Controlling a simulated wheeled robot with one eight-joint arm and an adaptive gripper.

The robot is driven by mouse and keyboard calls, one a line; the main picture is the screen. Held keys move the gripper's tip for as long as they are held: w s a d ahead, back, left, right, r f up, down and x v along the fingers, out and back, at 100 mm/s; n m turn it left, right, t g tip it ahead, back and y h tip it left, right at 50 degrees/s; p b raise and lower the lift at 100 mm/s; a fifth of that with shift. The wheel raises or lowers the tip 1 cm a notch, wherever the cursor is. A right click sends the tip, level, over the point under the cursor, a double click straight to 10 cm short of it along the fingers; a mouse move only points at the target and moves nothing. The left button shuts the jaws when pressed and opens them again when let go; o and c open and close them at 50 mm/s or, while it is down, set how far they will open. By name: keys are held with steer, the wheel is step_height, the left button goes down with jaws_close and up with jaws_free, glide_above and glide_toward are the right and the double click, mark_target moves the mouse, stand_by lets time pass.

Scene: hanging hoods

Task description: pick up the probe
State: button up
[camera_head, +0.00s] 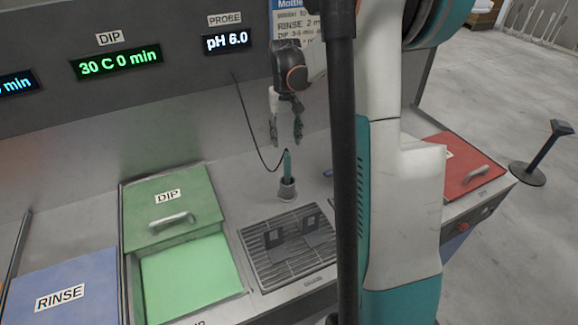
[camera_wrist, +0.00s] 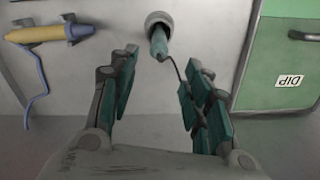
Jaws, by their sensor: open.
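The probe (camera_head: 287,164) is a slim teal stick standing upright in a small grey holder (camera_head: 287,190) on the counter. A thin dark cable runs from it up to the back wall. My gripper (camera_head: 287,137) hangs just above the probe, pointing down, with its fingers apart and empty. In the wrist view, the probe (camera_wrist: 158,44) in its round holder (camera_wrist: 158,20) lies beyond the fingertips, roughly in line with the gap between the fingers of my gripper (camera_wrist: 158,90). The probe's lower end is hidden in the holder.
A metal grate (camera_head: 275,260) lies in front of the holder. A yellow tool with a blue cord (camera_wrist: 45,33) lies nearby. A red lid (camera_head: 455,163) is at right.

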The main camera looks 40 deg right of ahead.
mark_target(286, 153)
step_height(286, 153, down, 8)
steer(key=shift+b, duration=0.85)
steer(key=shift+s+f+b, duration=0.15)
steer(key=shift+f+b, duration=0.25)
steer(key=shift+f, duration=1)
steer(key=shift+s+f+b, duration=0.1)
steer(key=shift+f+b, duration=0.3)
steer(key=shift+f, duration=1)
jaws_close()
